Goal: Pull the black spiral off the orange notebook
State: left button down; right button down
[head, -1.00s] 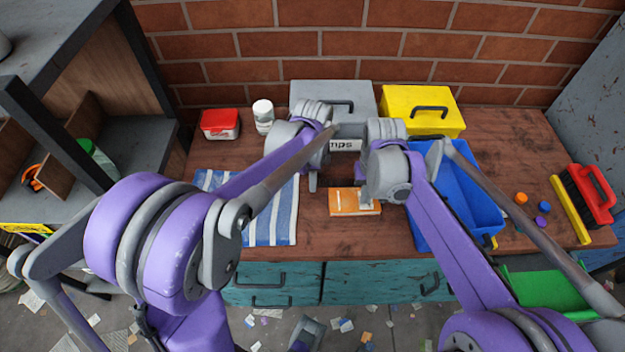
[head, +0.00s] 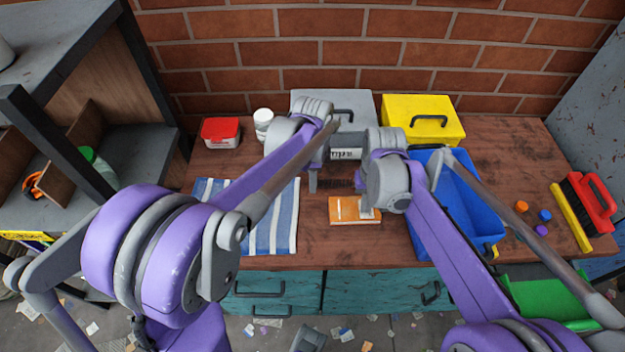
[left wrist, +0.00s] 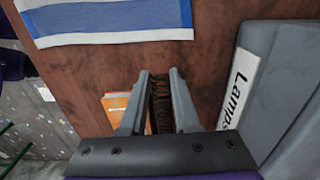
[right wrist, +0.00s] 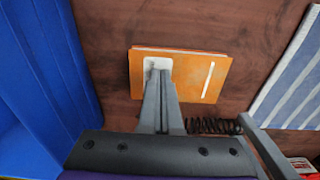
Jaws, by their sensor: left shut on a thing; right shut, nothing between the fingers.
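The orange notebook (head: 346,214) lies flat on the wooden bench, with a white label. It also shows in the right wrist view (right wrist: 201,75). My left gripper (left wrist: 160,82) is shut on the black spiral (left wrist: 160,112), just behind the notebook. In the right wrist view the spiral (right wrist: 212,126) stretches beside the left finger, with a gap between it and the notebook's back edge. My right gripper (right wrist: 158,68) is shut and empty, its tips over the white label; I cannot tell whether they press on it. In the head view my arms partly hide both fingertips.
A striped towel (head: 284,222) lies left of the notebook. A blue bin (head: 470,205) stands right of it. A grey labelled box (head: 305,102) and a yellow box (head: 420,105) stand behind. A red-lidded box (head: 220,132) is back left. A red brush (head: 590,205) lies far right.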

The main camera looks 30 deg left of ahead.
pick_arm(q)
jog(key=shift+f, duration=0.1)
pick_arm(e)
jog(key=shift+s+f, duration=0.1)
jog(key=shift+f, duration=0.2)
pick_arm(q)
jog(key=shift+w, duration=0.2)
pick_arm(e)
jog(key=shift+w+r, duration=0.2)
jog(key=shift+r, duration=0.9)
pick_arm(q)
jog(key=shift+s, duration=0.1)
pick_arm(e)
jog(key=shift+r, duration=3.5)
jog(key=s+d, duration=0.4)
jog(key=d, duration=0.5)
jog(key=s+d, duration=0.5)
jog(key=d, duration=0.4)
jog(key=shift+s+d, duration=0.15)
jog(key=shift+s, duration=0.15)
